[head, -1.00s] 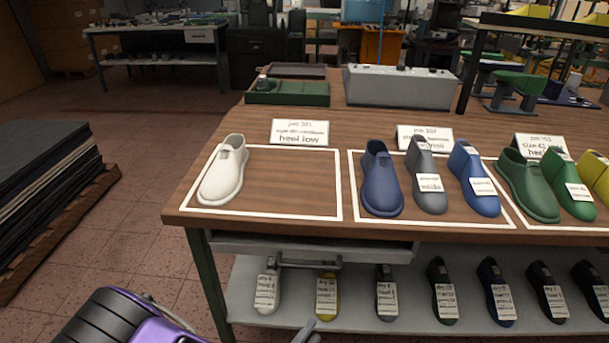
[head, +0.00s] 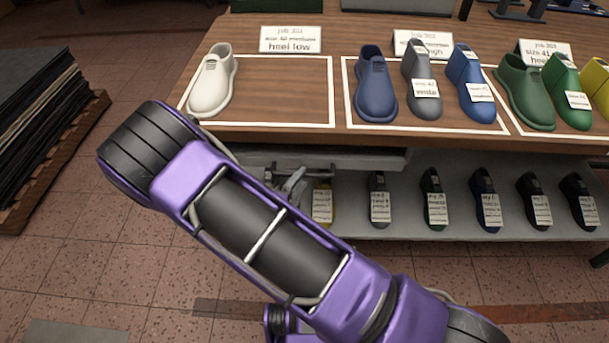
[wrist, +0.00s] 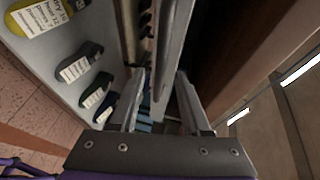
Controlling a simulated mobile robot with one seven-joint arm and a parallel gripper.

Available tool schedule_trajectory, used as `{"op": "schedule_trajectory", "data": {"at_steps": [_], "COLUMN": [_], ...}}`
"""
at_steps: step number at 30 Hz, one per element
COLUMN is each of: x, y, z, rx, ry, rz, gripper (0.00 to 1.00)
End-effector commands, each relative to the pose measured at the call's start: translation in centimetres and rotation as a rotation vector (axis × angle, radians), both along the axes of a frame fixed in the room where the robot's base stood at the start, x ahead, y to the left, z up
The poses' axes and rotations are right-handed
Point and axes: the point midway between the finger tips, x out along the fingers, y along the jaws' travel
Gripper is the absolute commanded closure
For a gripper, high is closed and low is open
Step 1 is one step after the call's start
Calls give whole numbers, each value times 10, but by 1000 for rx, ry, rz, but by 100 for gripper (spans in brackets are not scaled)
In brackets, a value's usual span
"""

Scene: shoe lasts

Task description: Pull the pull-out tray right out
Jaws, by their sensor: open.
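The pull-out tray (head: 365,160) is a grey, shallow unit under the front edge of the table, above the lower shelf. A metal bar handle (head: 318,167) shows at its front. My gripper (head: 292,182) is open at the left part of this handle, partly hidden by my own arm. In the wrist view, my gripper's two fingers (wrist: 159,82) stand apart, with grey edges of the tray (wrist: 174,45) just ahead of and between them. I cannot tell whether the fingers touch the handle.
The wooden table (head: 285,135) carries a white last (head: 212,82), blue, grey and green lasts, and job cards. The lower shelf (head: 405,215) holds several labelled lasts close below the handle. A stack of dark sheets (head: 40,110) stands at left. The floor in front is open.

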Motion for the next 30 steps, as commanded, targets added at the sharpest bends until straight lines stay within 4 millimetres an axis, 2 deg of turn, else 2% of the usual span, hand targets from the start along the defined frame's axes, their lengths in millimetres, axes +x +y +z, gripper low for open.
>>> {"op": "schedule_trajectory", "data": {"at_steps": [6,17,25,30], "x": [23,27,27,27], "y": [-11,-12,-12,-12], "z": [-5,-6,-6,-5], "rx": [1,0,0,1], "ry": [0,0,0,-1], "rz": [0,1,1,1], "gripper": [53,53,100,100]}}
